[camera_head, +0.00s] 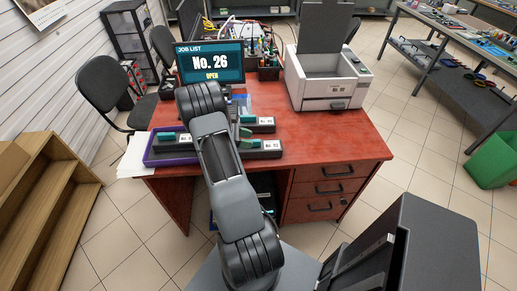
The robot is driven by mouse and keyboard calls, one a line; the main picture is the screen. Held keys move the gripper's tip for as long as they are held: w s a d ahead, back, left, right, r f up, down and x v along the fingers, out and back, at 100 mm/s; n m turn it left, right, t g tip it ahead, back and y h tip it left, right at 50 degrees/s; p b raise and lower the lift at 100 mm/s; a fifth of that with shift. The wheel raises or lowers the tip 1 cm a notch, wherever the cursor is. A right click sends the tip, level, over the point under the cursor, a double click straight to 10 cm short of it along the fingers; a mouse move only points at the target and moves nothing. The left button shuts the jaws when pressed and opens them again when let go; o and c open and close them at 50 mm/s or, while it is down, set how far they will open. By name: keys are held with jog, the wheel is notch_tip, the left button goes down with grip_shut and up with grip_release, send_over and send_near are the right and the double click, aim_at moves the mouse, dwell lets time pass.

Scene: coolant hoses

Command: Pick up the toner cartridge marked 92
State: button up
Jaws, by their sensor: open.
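Several black toner cartridges with teal tabs and white labels lie on the red desk (360,145). One cartridge (262,125) lies right of my arm, and another (262,153) lies nearer the front edge. A third cartridge (168,140) lies left of my arm on a purple-edged tray (152,161). The labels are too small to read surely, so I cannot tell which is marked 92. My arm rises across the middle of the desk and hides part of the cartridges. My gripper is hidden behind the arm.
A screen (210,77) behind the arm reads "No. 26 OPEN". A white printer (325,90) with its lid up stands at the desk's right. A bin of tools (268,73) stands behind. The desk front right of the cartridges is clear. A black chair (113,92) stands left.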

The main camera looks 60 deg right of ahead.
aim_at(259, 147)
jog(key=shift+x, duration=1.2)
grip_shut()
dwell(0.5)
